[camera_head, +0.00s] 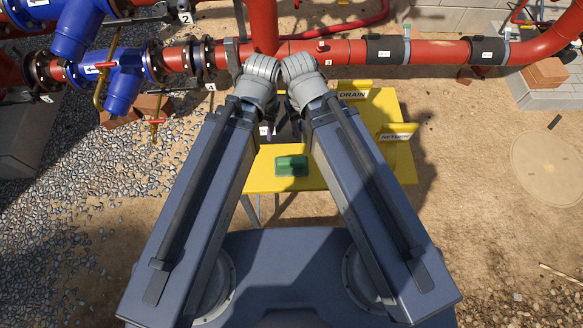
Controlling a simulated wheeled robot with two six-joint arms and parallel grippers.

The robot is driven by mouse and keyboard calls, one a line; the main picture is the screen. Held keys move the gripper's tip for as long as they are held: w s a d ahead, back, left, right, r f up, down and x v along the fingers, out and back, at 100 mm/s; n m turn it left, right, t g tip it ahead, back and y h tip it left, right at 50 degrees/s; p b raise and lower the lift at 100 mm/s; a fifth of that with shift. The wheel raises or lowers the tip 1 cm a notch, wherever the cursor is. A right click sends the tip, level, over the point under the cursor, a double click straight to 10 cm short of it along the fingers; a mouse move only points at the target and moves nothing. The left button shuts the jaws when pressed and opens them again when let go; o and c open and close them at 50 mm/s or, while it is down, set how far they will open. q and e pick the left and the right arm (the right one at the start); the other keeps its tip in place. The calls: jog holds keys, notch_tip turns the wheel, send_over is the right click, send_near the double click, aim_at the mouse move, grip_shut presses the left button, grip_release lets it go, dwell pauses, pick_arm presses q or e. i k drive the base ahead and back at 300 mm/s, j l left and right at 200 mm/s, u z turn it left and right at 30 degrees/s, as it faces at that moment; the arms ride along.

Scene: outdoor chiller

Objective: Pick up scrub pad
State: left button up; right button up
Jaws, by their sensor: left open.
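The scrub pad (292,165) is a green rectangular block lying flat on the yellow table (258,177), near its front edge. My left gripper (268,131) is open, small and partly shaded between the two arms, beyond the pad and apart from it in the picture. Its height above the table is hard to tell. My right gripper is mostly hidden behind my arm links and dark shadow, so its fingers cannot be made out. Nothing covers the pad.
Yellow holders marked DRAIN (354,92) and RETURN (397,132) stand on the table's right side. A red pipe (345,51) runs behind the table, with blue valves (122,80) at the left. Gravel (75,165) lies left; bare ground (480,190) lies right.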

aim_at(290, 166)
jog(key=i+j, duration=0.1)
jog(key=j, duration=2.2)
jog(key=i+z, duration=0.1)
jog(key=z, duration=1.15)
